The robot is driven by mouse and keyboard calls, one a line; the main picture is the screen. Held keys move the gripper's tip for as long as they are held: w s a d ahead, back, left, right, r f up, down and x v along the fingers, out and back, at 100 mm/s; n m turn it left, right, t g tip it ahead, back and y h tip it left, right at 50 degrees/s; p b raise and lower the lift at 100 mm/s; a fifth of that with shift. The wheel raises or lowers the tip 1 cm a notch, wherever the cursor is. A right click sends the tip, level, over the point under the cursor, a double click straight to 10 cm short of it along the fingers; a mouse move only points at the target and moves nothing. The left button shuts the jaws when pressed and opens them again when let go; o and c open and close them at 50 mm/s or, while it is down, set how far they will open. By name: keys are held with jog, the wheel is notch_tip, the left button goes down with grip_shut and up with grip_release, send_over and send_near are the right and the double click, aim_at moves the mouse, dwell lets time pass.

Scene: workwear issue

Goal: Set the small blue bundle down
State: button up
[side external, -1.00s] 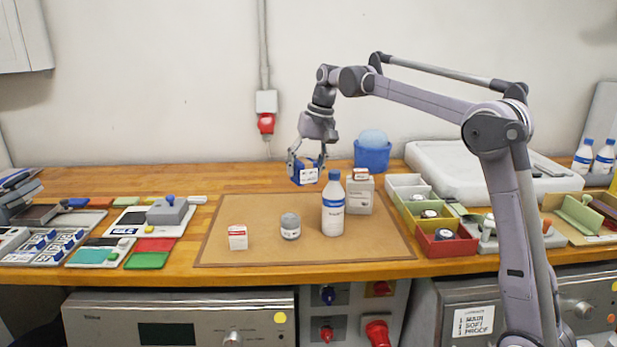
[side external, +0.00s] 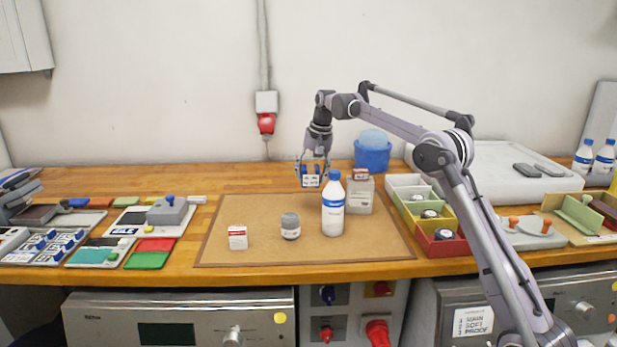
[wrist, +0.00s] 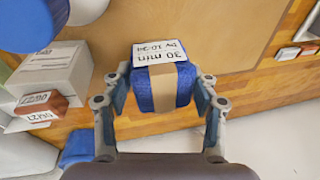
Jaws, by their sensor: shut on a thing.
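The small blue bundle (side external: 311,181) has a tan band and a white label, and it also shows in the wrist view (wrist: 157,96). My gripper (side external: 311,174) points down and is shut on it, with one finger on each side in the wrist view (wrist: 163,88). In the side view the bundle appears just beyond the far edge of the brown mat (side external: 255,215), left of the white bottle (side external: 333,222). I cannot tell whether its underside touches anything.
A grey-white box (side external: 360,200) with a small box on top stands behind the bottle. A grey jar (side external: 290,231) and a red-white carton (side external: 237,242) stand on the mat. A blue bin (side external: 372,158) is behind.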

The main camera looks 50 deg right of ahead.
jog(key=x, duration=0.3)
jog(key=s+x, duration=0.1)
jog(key=x, duration=0.3)
jog(key=s+x, duration=0.1)
jog(key=x, duration=0.2)
jog(key=shift+s+a+f, duration=0.1)
jog(key=shift+s+f, duration=0.15)
jog(key=shift+f, duration=0.3)
jog(key=o, duration=1.3)
